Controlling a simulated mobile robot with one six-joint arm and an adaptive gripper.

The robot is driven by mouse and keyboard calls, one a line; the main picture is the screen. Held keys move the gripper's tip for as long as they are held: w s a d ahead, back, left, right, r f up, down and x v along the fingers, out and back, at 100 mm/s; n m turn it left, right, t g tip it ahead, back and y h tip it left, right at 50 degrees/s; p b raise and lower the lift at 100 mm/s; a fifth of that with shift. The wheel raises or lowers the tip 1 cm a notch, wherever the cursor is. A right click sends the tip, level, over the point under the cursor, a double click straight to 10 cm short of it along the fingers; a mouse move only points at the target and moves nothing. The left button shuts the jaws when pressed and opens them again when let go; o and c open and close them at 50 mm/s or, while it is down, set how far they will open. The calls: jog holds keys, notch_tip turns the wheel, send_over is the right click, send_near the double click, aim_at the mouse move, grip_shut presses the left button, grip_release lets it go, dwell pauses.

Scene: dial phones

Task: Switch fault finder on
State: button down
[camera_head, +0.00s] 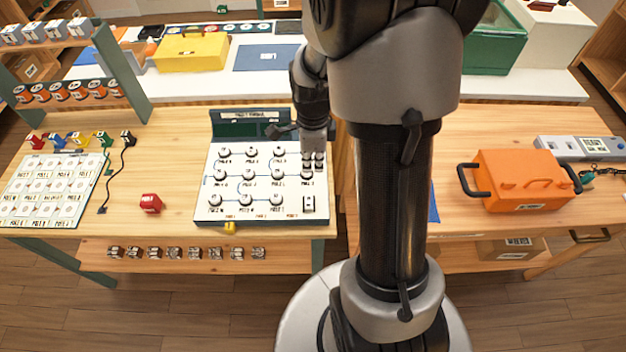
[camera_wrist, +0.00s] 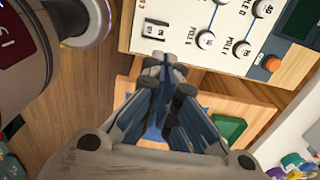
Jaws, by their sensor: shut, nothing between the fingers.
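The fault finder (camera_head: 205,207) is a white sloped panel with rows of round dials and a dark green board behind it, on the left wooden bench. A small black-and-white rocker switch (camera_head: 308,204) sits at its front right corner. The switch also shows in the wrist view (camera_wrist: 155,30), but its position is too small to tell. An orange round button or lamp (camera_wrist: 271,63) is near the panel's far right edge in the wrist view. My gripper (camera_head: 313,160) is shut and empty, over the panel's right side, behind the switch; contact cannot be told. It hides part of that side.
A red block (camera_head: 150,203) and a white card board (camera_head: 50,190) lie left of the panel. An orange toolbox (camera_head: 520,180) stands on the right bench. A gap separates the two benches. Several small metal pieces (camera_head: 187,253) line the lower shelf.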

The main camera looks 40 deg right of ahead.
jog(key=b, duration=0.5)
send_over(313, 203)
notch_tip(313, 203, down, 14)
jog(key=shift+w+d, duration=0.1)
jog(key=shift+w, duration=0.05)
jog(key=shift+p, duration=0.35)
jog(key=shift+f+g+p, duration=0.1)
jog(key=shift+g+p, duration=0.2)
jog(key=shift+w+d+f+y, duration=0.1)
jog(key=shift+w+f+y, duration=0.05)
jog(key=shift+f+y, duration=0.15)
jog(key=shift+r, duration=0.1)
jog(key=shift+s, duration=0.2)
jog(key=shift+s+a+r, duration=0.2)
jog(key=shift+s+a, duration=0.25)
jog(key=shift+s, duration=0.05)
